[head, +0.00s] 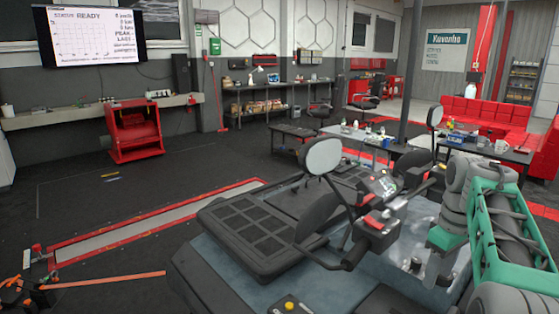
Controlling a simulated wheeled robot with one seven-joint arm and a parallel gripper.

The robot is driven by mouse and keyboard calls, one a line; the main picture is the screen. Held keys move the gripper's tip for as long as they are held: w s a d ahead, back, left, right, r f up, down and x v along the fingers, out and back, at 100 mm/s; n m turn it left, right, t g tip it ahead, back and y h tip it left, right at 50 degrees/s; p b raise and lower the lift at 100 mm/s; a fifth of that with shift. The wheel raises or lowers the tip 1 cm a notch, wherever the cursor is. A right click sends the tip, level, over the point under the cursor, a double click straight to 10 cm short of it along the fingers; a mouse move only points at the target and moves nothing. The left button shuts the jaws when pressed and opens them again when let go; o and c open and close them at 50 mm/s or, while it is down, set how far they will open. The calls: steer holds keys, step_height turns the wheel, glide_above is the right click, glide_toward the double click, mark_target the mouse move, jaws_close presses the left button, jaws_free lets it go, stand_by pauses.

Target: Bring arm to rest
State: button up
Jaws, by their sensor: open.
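My arm is at the right, its grey joints and teal-caged link (505,235) bent upright in front of the vehicle. A smaller teal part (447,238) hangs beside that link, low over the vehicle's grey body. I can make out no fingertips there, so my gripper is not seen. The vehicle (255,235) has a dark ribbed rack, handlebars (345,262) with a red switch box, and round mirrors (322,156). Whether the arm touches the vehicle cannot be told.
A red-framed floor strip (150,220) runs left of the vehicle. A red machine (135,130) stands by the wall under a screen (97,37). Benches and a red sofa (478,118) are behind. The left floor is mostly clear.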

steer(key=s+a+f+m+t, duration=0.1)
steer(key=s+a+f+m, duration=0.1)
steer(key=s+a+f, duration=0.2)
steer(key=s+a+f+m+t, duration=0.1)
steer(key=s+a+f, duration=0.3)
steer(key=a, duration=0.6)
steer(key=s+a+f+m+t, duration=0.1)
steer(key=s+a+f+m, duration=0.1)
steer(key=s+a, duration=0.5)
steer(key=shift+s+f+m, duration=0.25)
steer(key=shift+f+m, duration=0.05)
steer(key=shift+f, duration=0.6)
steer(key=shift+r, duration=0.6)
steer(key=shift+c, duration=0.2)
